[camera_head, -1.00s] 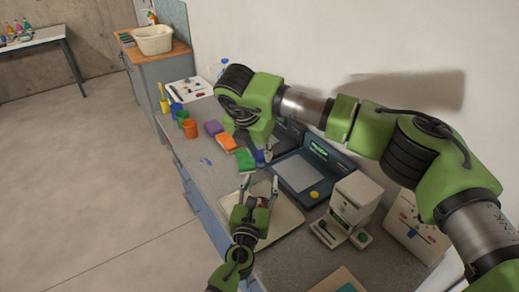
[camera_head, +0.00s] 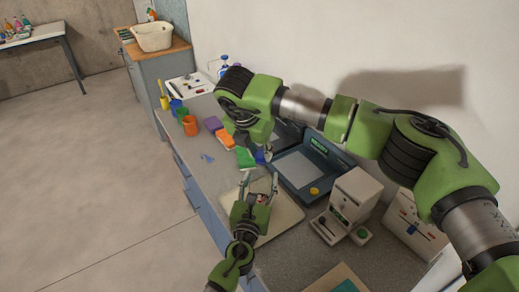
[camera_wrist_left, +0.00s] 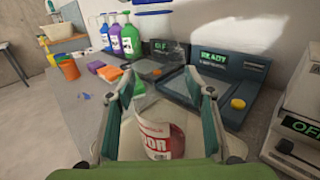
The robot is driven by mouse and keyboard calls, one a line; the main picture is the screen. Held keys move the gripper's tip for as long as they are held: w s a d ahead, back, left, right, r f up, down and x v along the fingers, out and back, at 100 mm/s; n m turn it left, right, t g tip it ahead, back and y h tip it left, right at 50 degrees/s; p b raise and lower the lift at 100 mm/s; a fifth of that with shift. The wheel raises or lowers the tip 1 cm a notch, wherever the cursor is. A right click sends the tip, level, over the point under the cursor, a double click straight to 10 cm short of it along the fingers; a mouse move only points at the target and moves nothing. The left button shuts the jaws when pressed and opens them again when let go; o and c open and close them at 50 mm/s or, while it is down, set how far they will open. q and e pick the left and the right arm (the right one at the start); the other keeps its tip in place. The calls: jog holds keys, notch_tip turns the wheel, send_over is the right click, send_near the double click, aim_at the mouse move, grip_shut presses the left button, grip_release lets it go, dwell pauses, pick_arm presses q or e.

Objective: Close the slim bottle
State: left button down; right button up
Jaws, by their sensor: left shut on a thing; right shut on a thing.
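The slim bottle, clear with a red and white label (camera_wrist_left: 158,135), stands between the fingers of my left gripper (camera_wrist_left: 167,85) in the left wrist view. My left gripper (camera_head: 262,182) is shut on it above the pale tray (camera_head: 285,215); in the head view the bottle is mostly hidden. The bottle's top looks clear and blurred in the wrist view. My right gripper (camera_head: 264,152) points down just above and beyond the left one. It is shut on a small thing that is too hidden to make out. I cannot tell whether that thing touches the bottle.
A dark device with a READY display (camera_wrist_left: 213,58) stands behind the bottle. A white machine (camera_head: 350,202) is to the right.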

jog(key=m, duration=0.2)
jog(key=m+g+h, duration=0.1)
jog(key=m, duration=0.1)
jog(key=shift+w+a, duration=0.15)
jog(key=shift+a, duration=0.05)
jog(key=shift+o, duration=0.2)
jog(key=m, duration=0.1)
jog(key=m+g+h, duration=0.1)
jog(key=m, duration=0.1)
jog(key=shift+w+a+m, duration=0.2)
jog(key=shift+m, duration=0.1)
jog(key=shift+m+g, duration=0.4)
jog(key=shift+m, duration=0.6)
jog(key=shift+c, duration=0.2)
jog(key=o, duration=0.7)
jog(key=shift+s+d, duration=0.1)
jog(key=shift+r, duration=0.15)
jog(key=shift+r, duration=2.15)
